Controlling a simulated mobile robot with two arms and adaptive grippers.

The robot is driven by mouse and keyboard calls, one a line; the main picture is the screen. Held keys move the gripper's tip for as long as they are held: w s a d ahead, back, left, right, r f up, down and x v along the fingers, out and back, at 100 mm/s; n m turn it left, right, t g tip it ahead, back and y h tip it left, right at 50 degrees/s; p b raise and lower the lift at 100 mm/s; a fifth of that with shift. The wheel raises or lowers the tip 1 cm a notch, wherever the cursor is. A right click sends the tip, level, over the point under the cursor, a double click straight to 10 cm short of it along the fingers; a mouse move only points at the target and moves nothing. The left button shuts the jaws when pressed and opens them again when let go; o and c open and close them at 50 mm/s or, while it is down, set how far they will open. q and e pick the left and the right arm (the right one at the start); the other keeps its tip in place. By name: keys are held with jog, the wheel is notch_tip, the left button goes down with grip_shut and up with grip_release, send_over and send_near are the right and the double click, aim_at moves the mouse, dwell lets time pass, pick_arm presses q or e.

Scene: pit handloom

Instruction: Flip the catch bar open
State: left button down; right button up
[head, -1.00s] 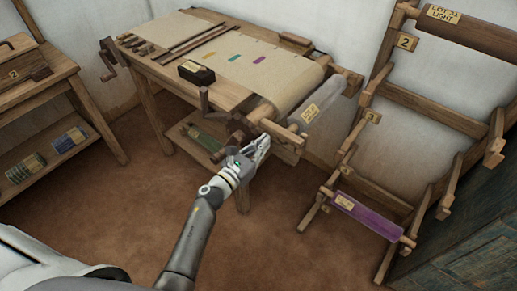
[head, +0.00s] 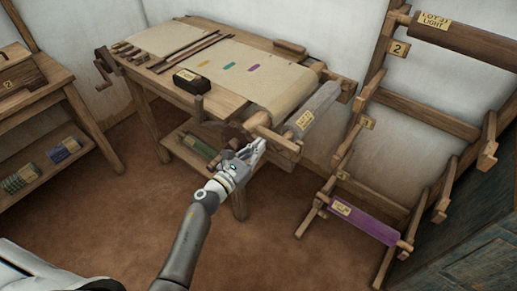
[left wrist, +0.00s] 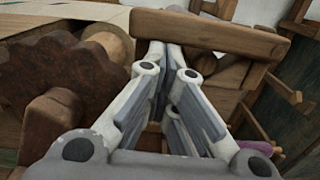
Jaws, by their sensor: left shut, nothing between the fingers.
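A short wooden bar, which looks like the catch bar (head: 281,141), sits at the near right corner of the loom table, beside the cloth beam. In the left wrist view the wooden bar (left wrist: 215,33) lies crosswise just beyond my fingertips. My left gripper (head: 257,146) is shut and empty, with its tips at or very near the bar. I cannot tell if they touch it. A dark toothed wheel (left wrist: 65,125) is left of the fingers in the wrist view. My right gripper is not in view.
A grey roll with a label (head: 318,108) lies right behind the bar. The loom table (head: 225,97) carries cloth and a black box (head: 194,78). A wooden rack with a purple roll (head: 365,222) stands at right. Brown floor (head: 120,215) is clear at left.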

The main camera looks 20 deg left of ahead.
aim_at(259, 128)
pick_arm(q)
jog(key=shift+r, duration=0.15)
notch_tip(259, 128, up, 8)
jog(key=m+p, duration=0.1)
jog(key=m, duration=0.3)
jog(key=m+p, duration=0.1)
jog(key=m, duration=0.4)
jog(key=shift+s+d+r+p, duration=0.1)
jog(key=shift+d+r+p, duration=0.05)
jog(key=shift+p, duration=0.2)
jog(key=s+d+r+m+g+p, duration=0.1)
jog(key=s+d+r+m+p, duration=0.2)
jog(key=d+r+m+p, duration=0.2)
jog(key=shift+d+r+m+h+p, duration=0.3)
jog(key=shift+d+m+p, duration=1.25)
jog(key=shift+m+p, duration=1.85)
jog(key=shift+n+p, duration=0.5)
jog(key=shift+w, duration=0.1)
